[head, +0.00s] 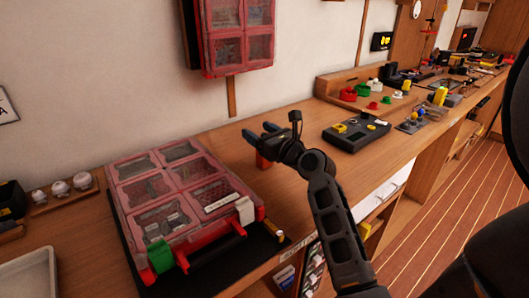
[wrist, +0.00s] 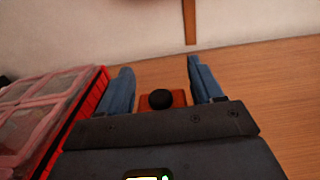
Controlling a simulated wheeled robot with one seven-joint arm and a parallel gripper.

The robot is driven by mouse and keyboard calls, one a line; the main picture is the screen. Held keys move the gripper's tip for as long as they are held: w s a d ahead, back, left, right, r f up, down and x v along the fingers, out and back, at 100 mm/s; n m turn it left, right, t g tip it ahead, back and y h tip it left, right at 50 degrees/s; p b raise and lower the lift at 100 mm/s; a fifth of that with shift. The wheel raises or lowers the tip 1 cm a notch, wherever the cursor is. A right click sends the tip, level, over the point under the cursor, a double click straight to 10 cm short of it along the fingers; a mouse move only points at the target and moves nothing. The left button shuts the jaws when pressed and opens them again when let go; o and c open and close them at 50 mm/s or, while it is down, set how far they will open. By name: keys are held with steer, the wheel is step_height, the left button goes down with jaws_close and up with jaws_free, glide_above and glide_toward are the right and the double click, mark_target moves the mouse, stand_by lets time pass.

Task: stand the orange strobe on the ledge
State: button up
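The orange strobe (head: 263,160) stands on the wooden bench, just beneath my gripper (head: 259,131) in the head view. In the wrist view it is an orange block (wrist: 147,99) with a round black knob on top, between the two blue fingers of my gripper (wrist: 162,75), close to the palm. The fingers are spread on either side of it, and I see no clear squeeze on it. Its lower part is hidden by the gripper body in the wrist view. I cannot tell for sure which surface is the ledge; a raised wooden step (head: 328,86) runs along the wall at the back.
A red-framed case with clear lids (head: 185,160) lies left of my gripper, on a black mat. Another red case (head: 236,40) hangs on the wall. A black device (head: 357,135) sits to the right, with several small coloured parts beyond. Bare bench lies behind my gripper.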

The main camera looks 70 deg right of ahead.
jaws_close()
stand_by(0.4)
steer(key=shift+r, duration=0.1)
